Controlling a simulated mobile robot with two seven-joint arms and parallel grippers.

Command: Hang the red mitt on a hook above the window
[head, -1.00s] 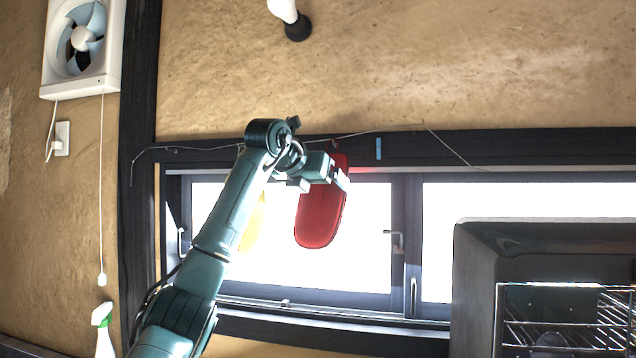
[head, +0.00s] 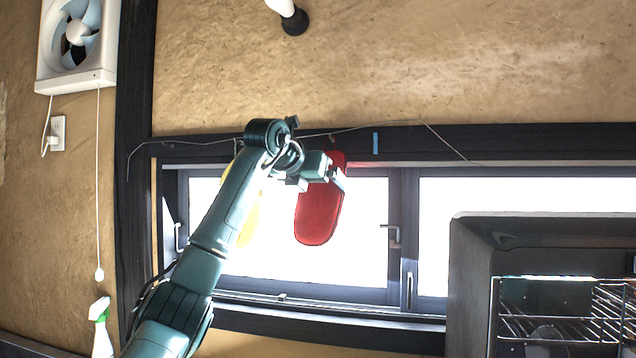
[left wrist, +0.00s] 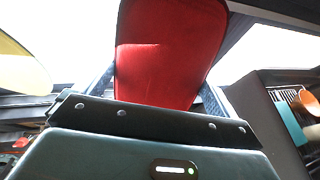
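The red mitt (head: 318,215) hangs upright in front of the left window pane, its top end over the dark beam above the window. My left gripper (head: 320,183) reaches across its upper part. In the left wrist view the mitt (left wrist: 165,55) fills the space between the two fingers (left wrist: 158,95), which lie against its sides. A blue hook (head: 376,143) is on the beam just right of the mitt. Whether the mitt's loop is on a hook cannot be made out. My right gripper is not in view.
A yellow item (head: 250,215) hangs left of the mitt, partly behind my left arm. A thin wire (head: 400,124) runs along the beam. A dark oven-like box with racks (head: 475,270) stands at lower right. A fan (head: 75,40) and a spray bottle (head: 101,325) are at left.

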